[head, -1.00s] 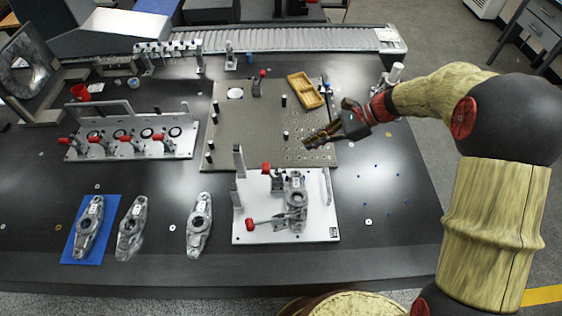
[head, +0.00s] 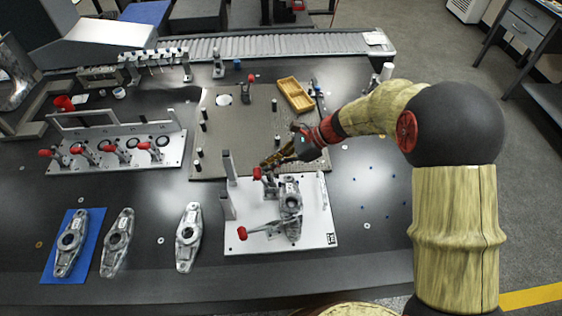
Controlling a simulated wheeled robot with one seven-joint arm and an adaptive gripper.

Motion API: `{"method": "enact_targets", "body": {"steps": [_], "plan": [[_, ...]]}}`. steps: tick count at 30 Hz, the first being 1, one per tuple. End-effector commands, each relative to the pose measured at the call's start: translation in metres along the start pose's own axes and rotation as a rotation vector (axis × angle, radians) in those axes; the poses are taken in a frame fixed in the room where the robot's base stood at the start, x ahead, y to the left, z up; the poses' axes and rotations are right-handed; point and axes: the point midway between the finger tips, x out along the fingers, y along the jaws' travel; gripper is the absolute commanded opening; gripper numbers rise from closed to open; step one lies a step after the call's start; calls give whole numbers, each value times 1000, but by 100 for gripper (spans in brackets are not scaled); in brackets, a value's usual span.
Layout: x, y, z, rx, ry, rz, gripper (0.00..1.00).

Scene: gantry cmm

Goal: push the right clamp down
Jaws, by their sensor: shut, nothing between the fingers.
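The white fixture plate (head: 318,229) carries a grey metal casting (head: 291,204) and two red-handled clamps. The rear clamp's red handle (head: 257,173) stands raised at the back of the plate. The front clamp's red handle (head: 242,234) lies low and points left, its lever running to the casting. I cannot tell which of the two is called the right clamp. My gripper (head: 267,163) is shut and empty, its tips just behind and right of the rear handle. They overlap it in the picture; whether they touch is unclear.
Grey upright posts (head: 229,180) stand on the plate's left side. Behind is a pegged brown board (head: 225,140) with a yellow tray (head: 296,94). Several castings lie left, one on a blue mat (head: 53,262). A row of red-handled clamps stands on another plate (head: 172,153).

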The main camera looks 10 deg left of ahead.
Motion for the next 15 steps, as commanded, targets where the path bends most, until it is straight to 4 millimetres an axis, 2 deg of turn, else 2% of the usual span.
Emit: {"method": "enact_targets", "body": {"steps": [4,15], "plan": [[9,0,0,-1,0,1,0],[9,0,1,0,0,0,0]]}}
